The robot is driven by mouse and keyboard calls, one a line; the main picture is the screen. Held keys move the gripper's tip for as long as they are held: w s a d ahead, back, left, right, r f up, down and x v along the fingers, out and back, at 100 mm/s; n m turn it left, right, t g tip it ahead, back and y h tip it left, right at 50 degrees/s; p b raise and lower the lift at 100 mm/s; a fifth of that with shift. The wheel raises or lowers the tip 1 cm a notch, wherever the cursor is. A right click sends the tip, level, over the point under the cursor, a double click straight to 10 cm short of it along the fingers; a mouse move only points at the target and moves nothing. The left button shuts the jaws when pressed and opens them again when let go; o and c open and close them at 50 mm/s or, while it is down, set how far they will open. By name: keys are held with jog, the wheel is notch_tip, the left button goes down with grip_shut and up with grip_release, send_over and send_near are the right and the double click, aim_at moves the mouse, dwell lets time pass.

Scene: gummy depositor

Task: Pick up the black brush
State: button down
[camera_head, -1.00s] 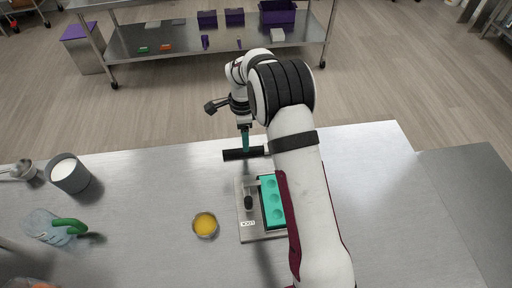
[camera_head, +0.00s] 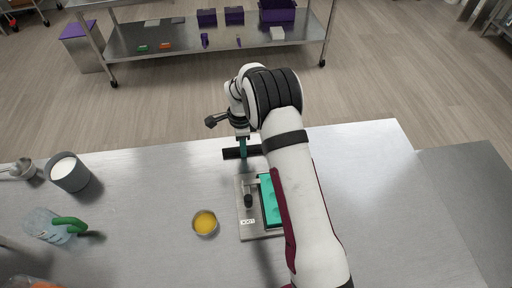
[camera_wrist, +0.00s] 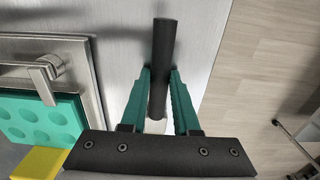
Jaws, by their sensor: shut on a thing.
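The black brush (camera_head: 233,154) is a dark cylinder near the back edge of the table in the head view. In the wrist view the brush (camera_wrist: 162,60) runs lengthwise between the two teal fingers of my gripper (camera_wrist: 158,85). My gripper (camera_head: 243,146) reaches down onto it in the head view and is shut on it. The arm hides part of the brush's right end in the head view. I cannot tell whether the brush touches the table.
A metal depositor plate (camera_head: 246,232) with a teal mold (camera_head: 269,203) stands just in front of the brush. A small bowl of yellow liquid (camera_head: 204,223), a cup of white liquid (camera_head: 67,173) and a clear jug with a green handle (camera_head: 45,226) stand to the left. The table's right side is clear.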

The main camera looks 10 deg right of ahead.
jog(key=r, duration=0.4)
jog(key=shift+d+r, duration=0.25)
jog(key=s+d+r, duration=0.4)
jog(key=d+r, duration=0.2)
jog(key=d, duration=0.4)
jog(key=shift+s+d+r, duration=0.15)
jog(key=shift+s+r, duration=0.1)
jog(key=shift+s, duration=0.05)
